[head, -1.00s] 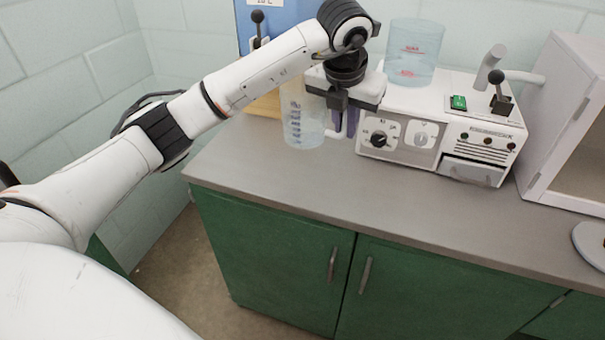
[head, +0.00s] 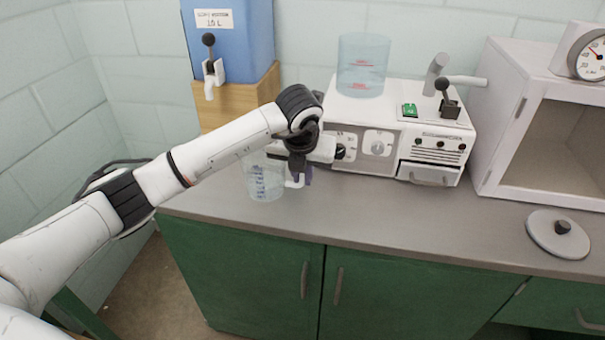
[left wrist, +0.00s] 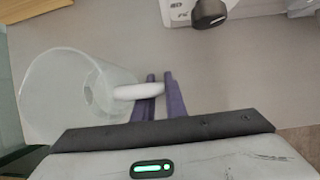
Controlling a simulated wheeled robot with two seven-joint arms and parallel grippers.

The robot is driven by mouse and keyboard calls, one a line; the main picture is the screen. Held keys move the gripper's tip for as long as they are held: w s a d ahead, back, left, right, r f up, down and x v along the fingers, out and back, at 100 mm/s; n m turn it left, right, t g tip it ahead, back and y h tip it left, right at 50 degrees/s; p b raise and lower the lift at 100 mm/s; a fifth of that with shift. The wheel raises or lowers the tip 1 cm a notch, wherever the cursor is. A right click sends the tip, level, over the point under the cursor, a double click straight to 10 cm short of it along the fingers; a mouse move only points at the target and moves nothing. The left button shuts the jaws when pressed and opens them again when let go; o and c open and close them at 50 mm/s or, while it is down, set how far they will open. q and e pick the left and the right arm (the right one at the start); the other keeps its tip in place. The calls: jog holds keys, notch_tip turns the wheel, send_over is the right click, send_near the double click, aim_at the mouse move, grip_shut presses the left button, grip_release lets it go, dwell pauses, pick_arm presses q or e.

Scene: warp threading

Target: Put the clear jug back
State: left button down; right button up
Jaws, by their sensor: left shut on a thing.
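The clear jug (head: 264,181), with blue markings on its side, looks about upright over the grey counter in the head view. My left gripper (head: 299,176) is at its right side, shut on its white handle. In the left wrist view the jug (left wrist: 62,95) is seen from above and looks empty. Its handle lies between the purple fingers of the gripper (left wrist: 160,97). I cannot tell whether the jug's base touches the counter or hangs just above it. My right gripper is not in view.
A blue tank (head: 235,45) with a tap stands on a wooden block (head: 215,112) behind the jug. A white machine (head: 385,150) with knobs carries a clear cylinder (head: 362,66). A white open cabinet (head: 505,120) and a grey lid (head: 558,234) are to the right. The front counter is clear.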

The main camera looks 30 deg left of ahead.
pick_arm(q)
jog(key=shift+r, duration=0.1)
jog(key=c, duration=1.8)
grip_release()
